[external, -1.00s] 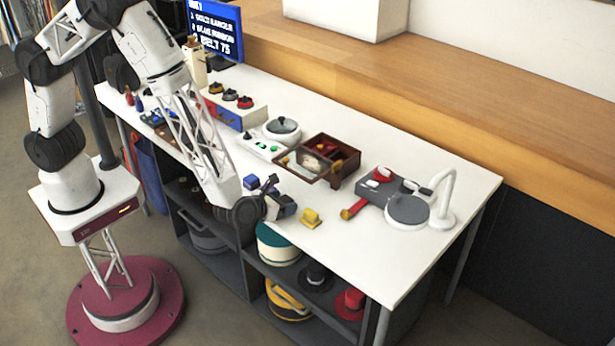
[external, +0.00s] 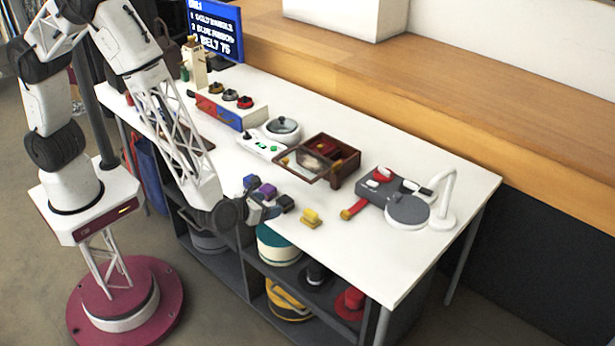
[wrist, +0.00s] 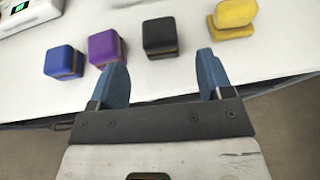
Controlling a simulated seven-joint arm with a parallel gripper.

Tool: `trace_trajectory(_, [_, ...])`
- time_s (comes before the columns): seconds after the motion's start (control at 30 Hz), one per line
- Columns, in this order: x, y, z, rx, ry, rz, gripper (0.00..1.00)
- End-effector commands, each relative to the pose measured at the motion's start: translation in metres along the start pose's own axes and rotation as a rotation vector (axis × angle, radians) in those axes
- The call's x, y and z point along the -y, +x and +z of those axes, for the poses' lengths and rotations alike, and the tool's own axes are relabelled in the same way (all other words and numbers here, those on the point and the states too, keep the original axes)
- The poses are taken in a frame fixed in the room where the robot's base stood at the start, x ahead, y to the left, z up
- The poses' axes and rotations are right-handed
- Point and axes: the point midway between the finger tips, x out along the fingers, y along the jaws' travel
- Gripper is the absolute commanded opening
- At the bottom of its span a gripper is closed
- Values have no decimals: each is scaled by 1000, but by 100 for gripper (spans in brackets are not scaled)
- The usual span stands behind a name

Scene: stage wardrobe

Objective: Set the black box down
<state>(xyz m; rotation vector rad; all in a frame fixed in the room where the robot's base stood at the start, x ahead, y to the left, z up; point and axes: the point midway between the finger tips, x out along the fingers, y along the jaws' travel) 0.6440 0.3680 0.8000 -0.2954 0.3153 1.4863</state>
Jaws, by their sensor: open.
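The black box (wrist: 160,36) stands on the white table in the wrist view, just beyond my open gripper (wrist: 157,78) and between the lines of its two blue fingers. It touches neither finger. In the external view the black box (external: 286,202) sits near the table's front edge, beside my gripper (external: 270,208). A purple box (wrist: 105,47) and a blue box (wrist: 63,61) stand to its left in the wrist view. A yellow piece (wrist: 233,17) stands to its right.
A brown compartment box with a clear lid (external: 340,172) stands behind the row. A grey device with a white lamp arm (external: 407,208) stands to the right. The white table (external: 352,266) is bare at its front right. Shelves with hats are below.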

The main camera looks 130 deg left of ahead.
Motion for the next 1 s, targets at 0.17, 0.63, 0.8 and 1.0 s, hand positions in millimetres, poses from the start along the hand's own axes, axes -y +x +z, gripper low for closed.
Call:
trace_trajectory(0.17, [0,0,0,0,0,0,73])
trace_trajectory(0.63, [0,-2,3,-1,-9,3,73])
trace_trajectory(0.8, [-4,-17,17,-12,-59,22,73])
trace_trajectory(1.0, [-18,-53,49,-46,-188,76,73])
